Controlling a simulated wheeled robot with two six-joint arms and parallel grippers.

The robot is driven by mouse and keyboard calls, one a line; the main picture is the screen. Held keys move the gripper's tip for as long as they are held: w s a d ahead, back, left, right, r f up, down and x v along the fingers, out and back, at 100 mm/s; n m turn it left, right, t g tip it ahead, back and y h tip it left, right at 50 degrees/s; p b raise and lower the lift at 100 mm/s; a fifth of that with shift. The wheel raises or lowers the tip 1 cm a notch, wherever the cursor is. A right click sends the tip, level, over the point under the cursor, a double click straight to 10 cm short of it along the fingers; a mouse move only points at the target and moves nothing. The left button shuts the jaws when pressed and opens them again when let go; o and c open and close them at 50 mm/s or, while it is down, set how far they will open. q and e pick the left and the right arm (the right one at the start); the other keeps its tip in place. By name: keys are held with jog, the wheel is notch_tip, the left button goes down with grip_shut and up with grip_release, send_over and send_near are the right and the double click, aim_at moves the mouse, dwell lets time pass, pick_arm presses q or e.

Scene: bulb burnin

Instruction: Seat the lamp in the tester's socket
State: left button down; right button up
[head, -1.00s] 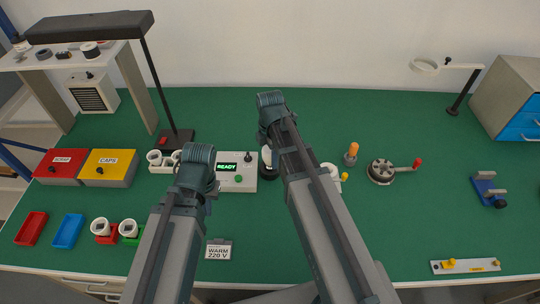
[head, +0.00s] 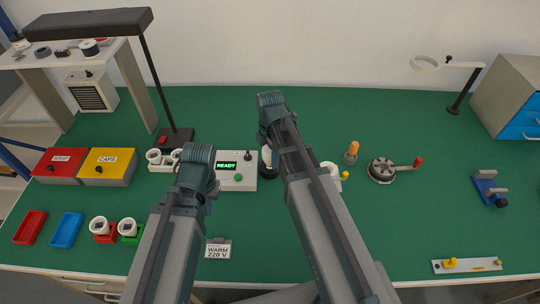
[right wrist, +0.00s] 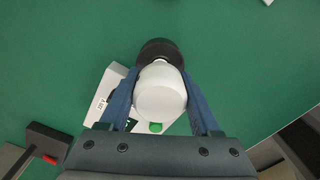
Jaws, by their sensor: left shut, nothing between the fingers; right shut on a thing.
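The tester (head: 238,171) is a pale box with a green READY display, a green button and a black knob, in the middle of the green bench. Its round black socket (head: 268,170) stands at its right side and shows as a dark ring in the right wrist view (right wrist: 158,48). The white lamp (right wrist: 160,92) is between the fingers of my right gripper (right wrist: 163,95), which is shut on it. The lamp is over or in the socket; how deep it sits is hidden. My left gripper (head: 195,185) is shut and empty in front of the tester, its fingers mostly hidden by the arm.
A WARM 220 V card (head: 218,249) lies at the front. White lamps stand in a red and a green holder (head: 103,238) at the left front. A desk lamp (head: 176,138) stands behind. A crank reel (head: 382,170) stands to the right.

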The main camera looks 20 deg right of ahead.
pick_arm(q)
jog(key=shift+f+b, duration=0.4)
jog(key=shift+f, duration=0.05)
pick_arm(e)
jog(key=shift+f, duration=0.5)
jog(key=o, duration=1.4)
pick_arm(q)
jog(key=shift+r, duration=0.15)
pick_arm(e)
jog(key=shift+r, duration=0.2)
notch_tip(320, 180, up, 14)
jog(key=p, duration=1.4)
jog(key=shift+f, duration=0.2)
pick_arm(q)
notch_tip(320, 180, up, 14)
jog(key=shift+f, duration=0.2)
